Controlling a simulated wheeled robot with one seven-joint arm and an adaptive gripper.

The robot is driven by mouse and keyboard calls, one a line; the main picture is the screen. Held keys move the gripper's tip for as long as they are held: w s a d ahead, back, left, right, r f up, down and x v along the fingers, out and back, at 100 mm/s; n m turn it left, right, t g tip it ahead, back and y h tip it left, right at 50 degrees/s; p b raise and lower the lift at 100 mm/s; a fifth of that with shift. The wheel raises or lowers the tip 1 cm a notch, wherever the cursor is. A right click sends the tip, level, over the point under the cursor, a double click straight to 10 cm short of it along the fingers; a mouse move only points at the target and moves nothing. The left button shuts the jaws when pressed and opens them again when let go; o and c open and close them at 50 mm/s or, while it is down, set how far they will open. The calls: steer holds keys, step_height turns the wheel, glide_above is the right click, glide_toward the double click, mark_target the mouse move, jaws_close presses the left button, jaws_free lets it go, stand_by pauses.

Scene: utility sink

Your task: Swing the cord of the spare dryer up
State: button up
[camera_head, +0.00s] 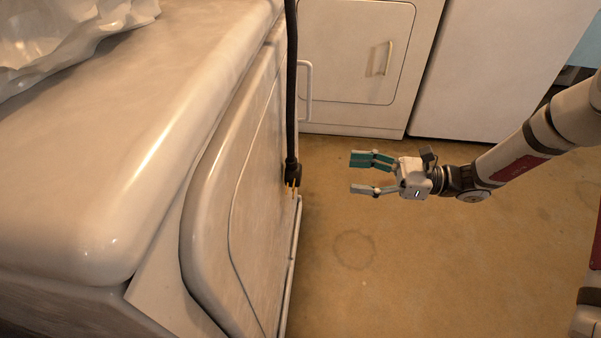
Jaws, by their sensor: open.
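A thick black cord (291,80) hangs straight down beside the near white dryer and comes in from the top edge of the view. It ends in a black plug (292,174) with brass prongs pointing down. My gripper (354,174) is open and empty, to the right of the plug and at about its height in the picture. Its fingers point left toward the cord, with a clear gap between. The near dryer (110,150) fills the left side, its door side facing right. The upper end of the cord is out of view.
A second white appliance (355,50) with a door handle stands at the back, with another white appliance (490,70) to its right. A crumpled white plastic sheet (60,30) lies on the near dryer. The tan floor (400,270) between is clear.

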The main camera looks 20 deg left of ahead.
mark_target(301, 169)
steer(key=b+x, duration=0.3)
steer(key=x, duration=1)
steer(key=shift+s, duration=0.1)
steer(key=shift+a, duration=0.1)
